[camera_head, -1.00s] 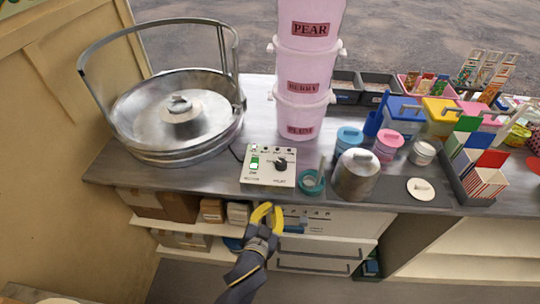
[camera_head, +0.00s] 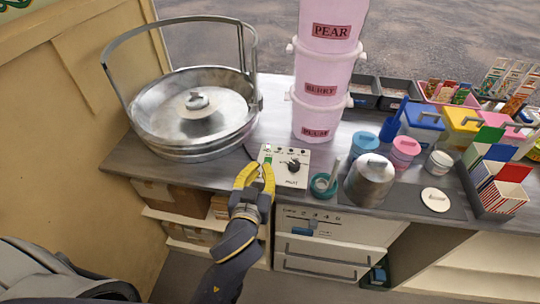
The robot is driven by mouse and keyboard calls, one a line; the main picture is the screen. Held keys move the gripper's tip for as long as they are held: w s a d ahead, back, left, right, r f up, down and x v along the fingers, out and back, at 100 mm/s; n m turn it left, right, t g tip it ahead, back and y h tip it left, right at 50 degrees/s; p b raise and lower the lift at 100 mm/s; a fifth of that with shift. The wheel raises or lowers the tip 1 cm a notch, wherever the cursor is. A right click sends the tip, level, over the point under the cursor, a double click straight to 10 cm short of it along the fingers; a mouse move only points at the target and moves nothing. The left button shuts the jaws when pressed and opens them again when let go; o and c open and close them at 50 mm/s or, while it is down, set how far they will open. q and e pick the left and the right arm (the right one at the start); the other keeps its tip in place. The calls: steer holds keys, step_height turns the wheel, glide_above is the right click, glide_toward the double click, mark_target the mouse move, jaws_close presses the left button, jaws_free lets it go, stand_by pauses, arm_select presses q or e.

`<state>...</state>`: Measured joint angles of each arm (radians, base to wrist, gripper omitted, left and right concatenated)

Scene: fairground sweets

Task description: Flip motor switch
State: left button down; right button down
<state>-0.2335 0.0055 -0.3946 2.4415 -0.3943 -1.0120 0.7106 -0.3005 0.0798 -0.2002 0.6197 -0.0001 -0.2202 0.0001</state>
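The control box (camera_head: 291,174) is a small pale panel on the counter, right of the big metal bowl machine, with a black knob (camera_head: 293,166) and a row of small controls along its top. A green rocker switch (camera_head: 267,160) shows at its left side, partly hidden by a fingertip. My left gripper (camera_head: 255,174) has yellow fingers, parted and empty, at the left front edge of the box. Its right fingertip overlaps the switch area in the picture; I cannot tell whether it touches. My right gripper is not in view.
The metal bowl machine (camera_head: 160,139) with its tall hoop stands left of the box. A teal tape roll (camera_head: 322,186) and a metal canister (camera_head: 369,181) stand close on the right. Stacked pink tubs (camera_head: 317,119) rise behind. Drawers (camera_head: 320,262) lie below the counter edge.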

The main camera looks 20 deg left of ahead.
arm_select(q)
steer(key=w, duration=0.6)
steer(key=w+a+f, duration=0.1)
steer(key=w, duration=0.3)
steer(key=shift+f, duration=0.1)
step_height(320, 180, down, 2)
steer(key=shift+f, duration=0.1)
steer(key=shift+w+f, duration=0.15)
steer(key=shift+f, duration=0.8)
